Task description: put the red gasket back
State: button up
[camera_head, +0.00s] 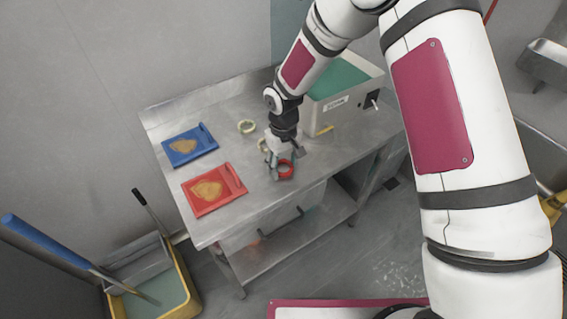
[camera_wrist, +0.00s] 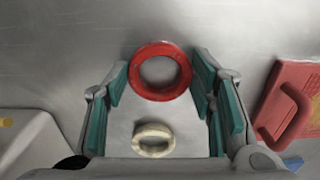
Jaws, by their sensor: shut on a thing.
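The red gasket (camera_head: 286,169) is a ring near the front edge of the steel table. In the wrist view the red gasket (camera_wrist: 135,76) is between the tips of my gripper's teal-padded fingers. My gripper (camera_wrist: 160,74) is shut on it, with the pads at its left and right sides. In the head view my gripper (camera_head: 275,163) points down at the table, and the ring shows just beyond its fingers. I cannot tell whether the gasket touches the table or is slightly raised. A cream ring (camera_wrist: 153,127) lies apart from the gasket in the wrist view.
A red board (camera_head: 233,179) and a blue board (camera_head: 207,137) lie left on the table. A pale ring (camera_head: 246,127) lies behind my gripper. A light box (camera_head: 322,118) with a green interior stands at the back right. Bare steel (camera_head: 245,155) separates the red board from my gripper.

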jog(key=shift+f, duration=0.15)
jog(key=o, duration=1.1)
notch_tip(320, 180, up, 12)
jog(key=shift+r+b, duration=0.2)
jog(key=shift+b, duration=0.4)
